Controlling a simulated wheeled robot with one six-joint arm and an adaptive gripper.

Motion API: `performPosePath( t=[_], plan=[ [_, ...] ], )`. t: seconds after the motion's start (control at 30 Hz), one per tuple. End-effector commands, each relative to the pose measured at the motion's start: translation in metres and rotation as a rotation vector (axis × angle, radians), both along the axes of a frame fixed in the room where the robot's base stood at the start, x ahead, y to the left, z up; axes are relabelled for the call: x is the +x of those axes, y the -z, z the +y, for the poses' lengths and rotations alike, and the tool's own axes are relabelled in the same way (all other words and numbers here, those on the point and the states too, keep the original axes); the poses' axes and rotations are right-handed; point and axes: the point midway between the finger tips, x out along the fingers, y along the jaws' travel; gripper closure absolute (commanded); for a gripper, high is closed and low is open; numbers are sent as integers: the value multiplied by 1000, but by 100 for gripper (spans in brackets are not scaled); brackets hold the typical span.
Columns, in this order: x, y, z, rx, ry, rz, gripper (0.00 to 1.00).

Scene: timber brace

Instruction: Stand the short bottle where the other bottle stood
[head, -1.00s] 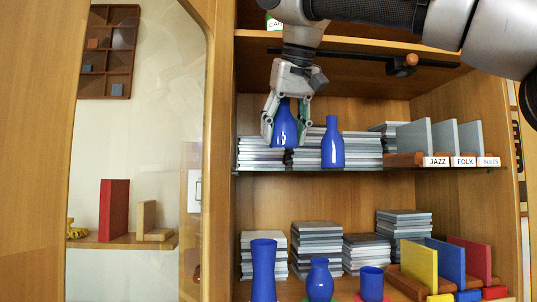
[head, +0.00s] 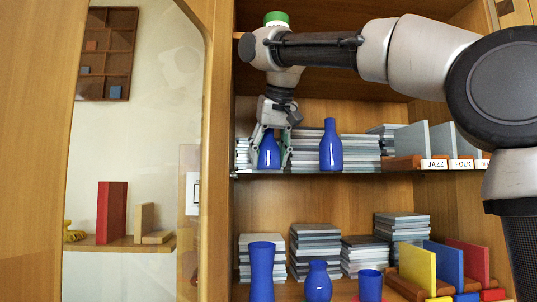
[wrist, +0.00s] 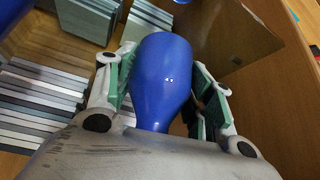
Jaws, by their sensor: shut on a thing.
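A short blue bottle (head: 269,153) with a narrow neck is upright at the left end of the upper shelf. Its base is at the height of the shelf board. My gripper (head: 271,157) comes down from above, its fingers on either side of the bottle and shut on it. In the wrist view the blue bottle (wrist: 163,75) lies between the green finger pads. A taller blue bottle (head: 331,147) stands on the same shelf, to the right and apart from my gripper.
Stacks of grey cases (head: 360,151) stand behind the bottles. Grey upright dividers with labels (head: 435,164) are at the right. The lower shelf holds a tall blue vase (head: 262,270), a round blue vase (head: 318,281) and a blue cup (head: 370,284). A wooden cabinet side borders the left.

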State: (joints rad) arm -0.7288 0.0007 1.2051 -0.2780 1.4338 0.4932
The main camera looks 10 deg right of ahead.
Motion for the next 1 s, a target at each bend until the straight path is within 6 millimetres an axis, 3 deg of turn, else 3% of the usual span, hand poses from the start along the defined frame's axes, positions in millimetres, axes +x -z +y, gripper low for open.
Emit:
performPosePath(
  t=[0.13,0.17,0.27,0.67,1.0],
  plan=[
    [0,3,0,-1,1,1,77],
    [0,3,0,-1,1,1,44],
    [0,3,0,0,0,1,26],
    [-1,-2,0,1,-1,-2,26],
    [-37,-59,-6,3,-2,-2,26]
  ],
)
